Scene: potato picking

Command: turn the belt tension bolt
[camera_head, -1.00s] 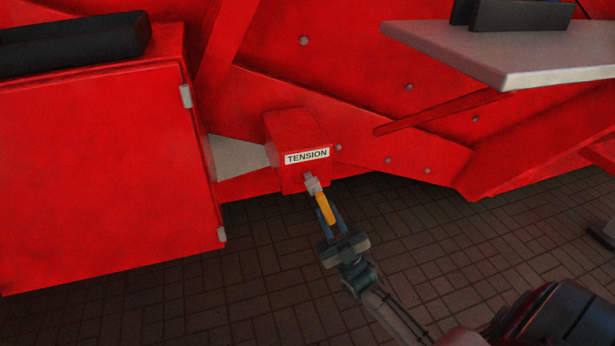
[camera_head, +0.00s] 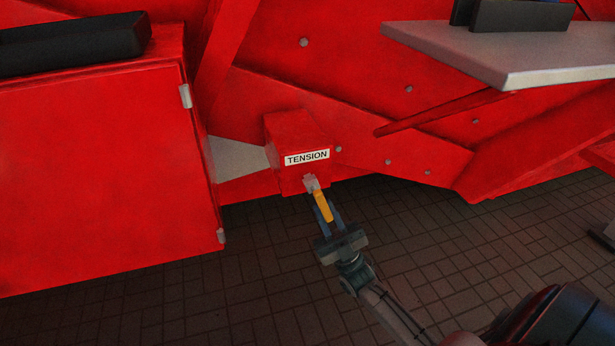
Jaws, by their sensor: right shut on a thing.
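The tension bolt (camera_head: 311,183) is a small grey metal piece on the front of a red box (camera_head: 291,137) with a white "TENSION" label (camera_head: 307,157). A yellow-orange handle (camera_head: 323,206) reaches down from the bolt. It looks like a tool whose grey head is at the bolt; its exact fit is too small to tell. My right gripper (camera_head: 328,213) comes from the lower right, and its blue fingers are shut on the yellow handle just below the box. My left gripper is not in view.
A red cabinet (camera_head: 105,180) stands on the left, with hinges on its right edge. A grey shelf (camera_head: 505,55) juts out at the upper right. A red bar (camera_head: 440,112) runs below it. The paved floor (camera_head: 240,285) below the box is open.

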